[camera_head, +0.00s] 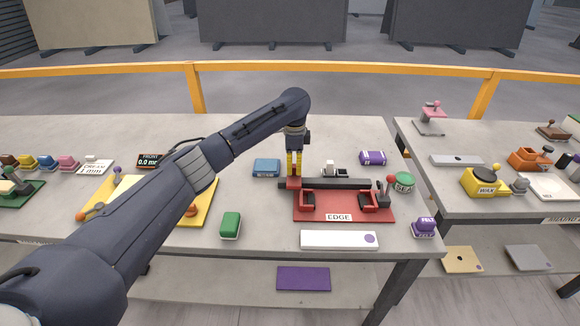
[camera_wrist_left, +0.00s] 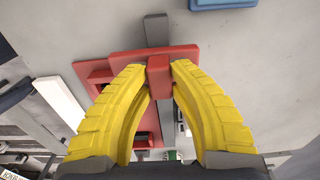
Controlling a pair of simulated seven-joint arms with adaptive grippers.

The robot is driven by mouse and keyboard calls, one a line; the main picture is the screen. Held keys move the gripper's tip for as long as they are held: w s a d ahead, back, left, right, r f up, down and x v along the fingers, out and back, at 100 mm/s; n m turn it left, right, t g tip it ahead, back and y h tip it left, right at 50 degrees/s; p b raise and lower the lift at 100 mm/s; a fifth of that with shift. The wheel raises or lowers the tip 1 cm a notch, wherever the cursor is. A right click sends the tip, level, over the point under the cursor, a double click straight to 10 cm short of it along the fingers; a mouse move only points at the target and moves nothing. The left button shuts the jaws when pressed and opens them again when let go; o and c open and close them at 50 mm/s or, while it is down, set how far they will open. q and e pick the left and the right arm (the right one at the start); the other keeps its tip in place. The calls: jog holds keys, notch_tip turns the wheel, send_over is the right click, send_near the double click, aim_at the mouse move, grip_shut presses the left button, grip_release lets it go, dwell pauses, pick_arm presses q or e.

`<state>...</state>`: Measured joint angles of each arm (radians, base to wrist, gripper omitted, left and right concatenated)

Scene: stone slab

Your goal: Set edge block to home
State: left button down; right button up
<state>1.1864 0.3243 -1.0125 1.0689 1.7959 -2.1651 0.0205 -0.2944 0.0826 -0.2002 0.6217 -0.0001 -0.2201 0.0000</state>
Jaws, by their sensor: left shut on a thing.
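The red edge fixture (camera_head: 318,207), with a white "EDGE" label, sits on the grey stone bench. A dark rail (camera_head: 335,184) runs along its back from left to right. The small red edge block (camera_head: 294,183) is at the left end of this rail. My left gripper (camera_head: 294,172) comes down over it with yellow fingers closed on it. In the left wrist view the fingers (camera_wrist_left: 158,68) press on both sides of the red block (camera_wrist_left: 159,82), and the dark bar (camera_wrist_left: 157,30) extends beyond the red plate. My right gripper is not in view.
A blue block (camera_head: 267,168) lies left of the fixture, a green block (camera_head: 231,225) front left, and a white plate (camera_head: 339,240) in front. A red-knobbed post (camera_head: 390,188), a green round piece (camera_head: 404,182) and a purple cylinder (camera_head: 373,157) stand right and behind.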

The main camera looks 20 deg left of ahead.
pick_arm(q)
jog(key=shift+s+a+f, duration=0.1)
jog(key=shift+s+a, duration=0.05)
jog(key=shift+a, duration=0.35)
jog(key=c, duration=1.5)
grip_release()
jog(key=o, duration=0.3)
jog(key=shift+d, duration=0.1)
notch_tip(320, 180, up, 12)
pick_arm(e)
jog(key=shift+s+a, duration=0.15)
